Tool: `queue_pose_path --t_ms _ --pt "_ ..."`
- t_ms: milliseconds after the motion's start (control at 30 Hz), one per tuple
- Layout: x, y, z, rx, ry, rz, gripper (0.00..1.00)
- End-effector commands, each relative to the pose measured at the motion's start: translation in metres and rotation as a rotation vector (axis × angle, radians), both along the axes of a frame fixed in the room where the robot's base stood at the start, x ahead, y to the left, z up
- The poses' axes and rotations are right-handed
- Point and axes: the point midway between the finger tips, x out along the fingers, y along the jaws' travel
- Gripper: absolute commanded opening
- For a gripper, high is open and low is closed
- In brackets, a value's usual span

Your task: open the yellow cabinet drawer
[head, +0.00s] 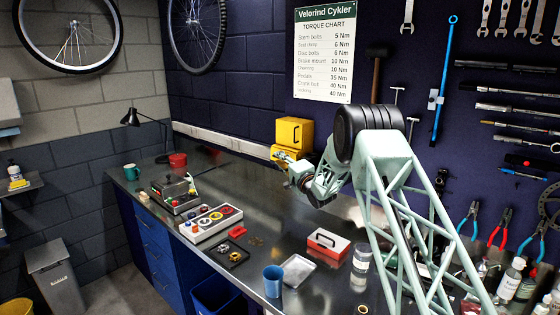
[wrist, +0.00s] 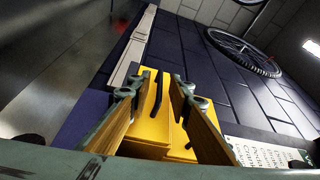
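The yellow cabinet (head: 294,130) stands against the back wall at the far end of the bench. A dark handle shows on its upper front, and a lower yellow part stands forward, partly hidden by my gripper. My gripper (head: 290,165) is just in front of the cabinet's lower part. In the wrist view my gripper (wrist: 160,84) is open, its two fingers on either side of the yellow front (wrist: 150,130). A dark bar handle (wrist: 157,95) shows between the fingers. I cannot tell whether the fingers touch it or how far the drawer stands out.
A white parts tray (head: 211,222) lies farther left. Tools hang on the wall at right.

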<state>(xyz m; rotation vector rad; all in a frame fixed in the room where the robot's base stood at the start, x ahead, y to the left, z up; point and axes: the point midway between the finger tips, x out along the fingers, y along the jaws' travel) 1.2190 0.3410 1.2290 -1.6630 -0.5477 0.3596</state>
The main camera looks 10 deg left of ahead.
Motion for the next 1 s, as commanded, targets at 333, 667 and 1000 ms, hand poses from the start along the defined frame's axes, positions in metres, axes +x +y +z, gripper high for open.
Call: queue_pose_path --t_ms 333,667,1000 --pt "0.000 0.000 0.000 0.000 0.000 0.000 0.09" --pt "0.000 0.000 0.000 0.000 0.000 0.000 0.00" --pt "-0.022 0.017 -0.002 0.000 0.002 0.002 0.00"
